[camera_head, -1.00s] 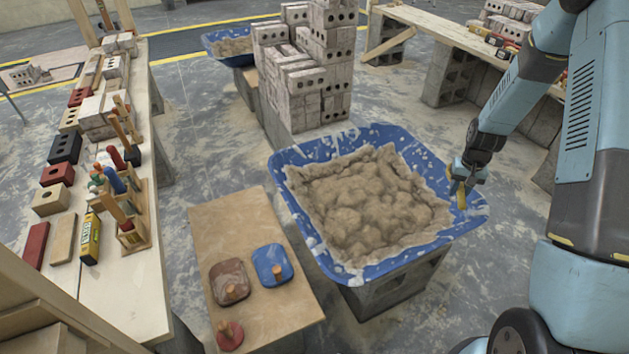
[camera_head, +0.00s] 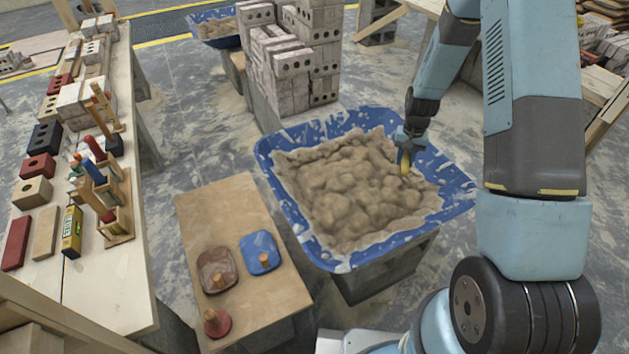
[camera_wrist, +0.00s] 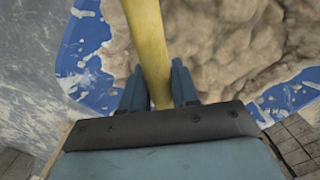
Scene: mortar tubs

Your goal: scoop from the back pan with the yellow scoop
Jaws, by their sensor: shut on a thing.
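My gripper (camera_head: 408,148) is shut on the yellow scoop (camera_head: 404,163), over the right part of the near blue pan (camera_head: 461,190). In the wrist view the yellow scoop (camera_wrist: 150,45) stands out between my fingers (camera_wrist: 160,88), and its far end is out of frame. The near pan is heaped with lumpy tan mortar (camera_head: 345,185). I cannot tell whether the scoop touches the mortar. Another blue pan (camera_head: 220,42) with mortar sits at the back, behind the brick stack, partly hidden by it.
A brick stack (camera_head: 300,60) stands between the two pans. A low board (camera_head: 200,200) with a brown and a blue float (camera_head: 262,262) lies left of the near pan. A long bench (camera_head: 120,270) with bricks and tools runs along the left. My arm covers much of the right side.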

